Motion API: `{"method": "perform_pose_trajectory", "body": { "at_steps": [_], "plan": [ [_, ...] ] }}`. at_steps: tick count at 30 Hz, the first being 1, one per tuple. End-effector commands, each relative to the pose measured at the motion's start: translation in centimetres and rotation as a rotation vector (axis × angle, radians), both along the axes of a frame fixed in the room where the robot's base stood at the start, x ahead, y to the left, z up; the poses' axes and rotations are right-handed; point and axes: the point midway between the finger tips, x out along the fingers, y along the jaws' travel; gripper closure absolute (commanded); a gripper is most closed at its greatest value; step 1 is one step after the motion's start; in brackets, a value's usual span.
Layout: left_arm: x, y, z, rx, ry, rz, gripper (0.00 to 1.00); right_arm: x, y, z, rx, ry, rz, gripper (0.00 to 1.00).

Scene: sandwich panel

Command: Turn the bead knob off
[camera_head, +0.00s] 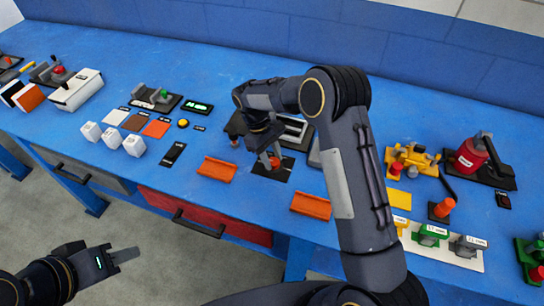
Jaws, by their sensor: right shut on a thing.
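My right gripper (268,157) points down at the middle of the table, over a black plate (262,172). It is shut on a small orange-red knob (275,162) on that plate, which I take to be the bead knob. The fingers and wrist hide part of the knob, and its setting cannot be read. My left gripper (126,255) is low at the left, in front of the table and apart from everything on it. Its fingers are seen nearly edge-on, so their opening cannot be told.
On the blue table (330,240), orange holders (217,169) (311,206) lie on both sides of the plate. White blocks (112,138) stand at the left. A red canister (471,155) and a yellow fixture (410,160) stand at the right. My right arm hides part of the middle.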

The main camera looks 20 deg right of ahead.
Motion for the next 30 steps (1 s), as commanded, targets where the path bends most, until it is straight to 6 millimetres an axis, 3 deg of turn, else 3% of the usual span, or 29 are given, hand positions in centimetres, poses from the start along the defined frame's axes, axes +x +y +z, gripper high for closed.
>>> {"method": "perform_pose_trajectory", "body": {
  "at_steps": [1, 2, 6, 17, 30],
  "plan": [
    [0.0, 0.0, 0.0, 0.000, 0.000, 0.000, 0.64, 0.0, 0.0, 0.0, 0.000, 0.000, 0.001, 0.89],
    [0.0, 0.0, 0.0, 0.000, 0.000, 0.000, 0.64, 0.0, 0.0, 0.0, 0.000, 0.000, 0.001, 0.64],
    [0.0, 0.0, 0.0, 0.000, 0.000, 0.000, 0.64, 0.0, 0.0, 0.0, 0.000, 0.000, 0.001, 0.45],
    [0.0, 0.0, -0.1, 0.000, 0.000, 0.000, 0.64, 0.3, 0.1, 0.5, -0.001, -0.002, -0.001, 0.45],
    [0.0, 0.0, -0.5, 0.000, 0.000, 0.000, 0.64, 2.3, 1.6, 6.5, 0.000, -0.002, 0.000, 0.45]
  ]
}}
